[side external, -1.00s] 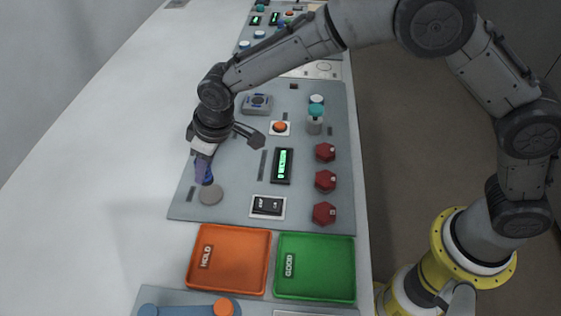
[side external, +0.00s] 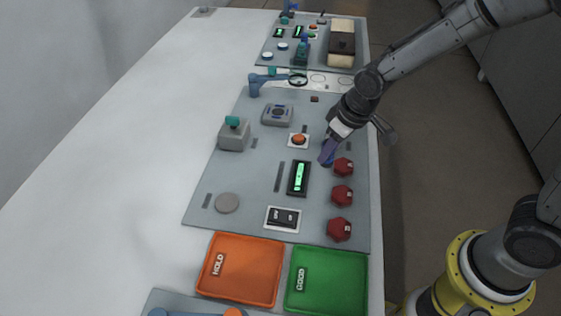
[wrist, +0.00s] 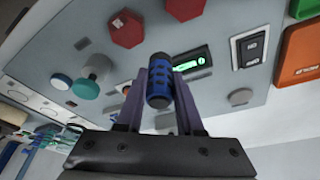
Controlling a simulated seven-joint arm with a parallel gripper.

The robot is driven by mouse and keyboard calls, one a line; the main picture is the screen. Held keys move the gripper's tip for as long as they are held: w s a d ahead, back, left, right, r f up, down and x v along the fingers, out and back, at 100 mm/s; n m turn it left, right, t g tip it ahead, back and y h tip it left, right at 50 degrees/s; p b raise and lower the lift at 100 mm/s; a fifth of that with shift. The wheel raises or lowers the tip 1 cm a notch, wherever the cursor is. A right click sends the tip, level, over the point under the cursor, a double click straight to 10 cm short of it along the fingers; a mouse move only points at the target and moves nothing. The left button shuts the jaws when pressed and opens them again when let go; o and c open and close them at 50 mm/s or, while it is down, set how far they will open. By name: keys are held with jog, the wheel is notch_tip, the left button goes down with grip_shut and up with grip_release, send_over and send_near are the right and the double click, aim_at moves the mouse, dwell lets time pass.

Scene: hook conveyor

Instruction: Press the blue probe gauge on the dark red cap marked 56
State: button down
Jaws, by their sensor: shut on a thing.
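My gripper (side external: 328,150) is shut on the blue probe gauge (wrist: 158,82), a short blue cylinder with dark bands, held between purple fingers (wrist: 160,73) in the wrist view. In the side view it is over the right of the grey panel, just left of and beyond the farthest dark red cap (side external: 343,167). Two more dark red caps, a middle one (side external: 342,194) and a near one (side external: 340,229), stand in line. The wrist view shows two caps, one full (wrist: 127,30) and one cut by the top edge (wrist: 185,8). Their markings are too small to read.
A green-lit display (side external: 298,178), an orange button (side external: 299,139) and a black switch (side external: 284,217) are on the panel (side external: 245,185). A grey box with a teal knob (side external: 234,135) stands left. Orange (side external: 240,293) and green (side external: 328,300) trays lie nearer.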

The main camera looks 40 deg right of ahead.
jog(key=r+m, duration=0.1)
jog(key=r, duration=0.1)
send_over(341, 162)
jog(key=s, duration=0.2)
jog(key=shift+w+a+f, duration=0.15)
jog(key=shift+w, duration=0.1)
jog(key=shift+d+m, duration=0.2)
jog(key=shift+m, duration=0.1)
jog(key=shift+s+x, duration=0.2)
jog(key=shift+x, duration=0.75)
jog(key=shift+s+x, duration=0.25)
jog(key=shift+x, duration=0.75)
jog(key=shift+s+d+f, duration=0.1)
jog(key=shift+d+f, duration=0.05)
jog(key=shift+f, duration=0.6)
dwell(0.7)
jog(key=shift+r, duration=2.6)
jog(key=shift+f, duration=0.1)
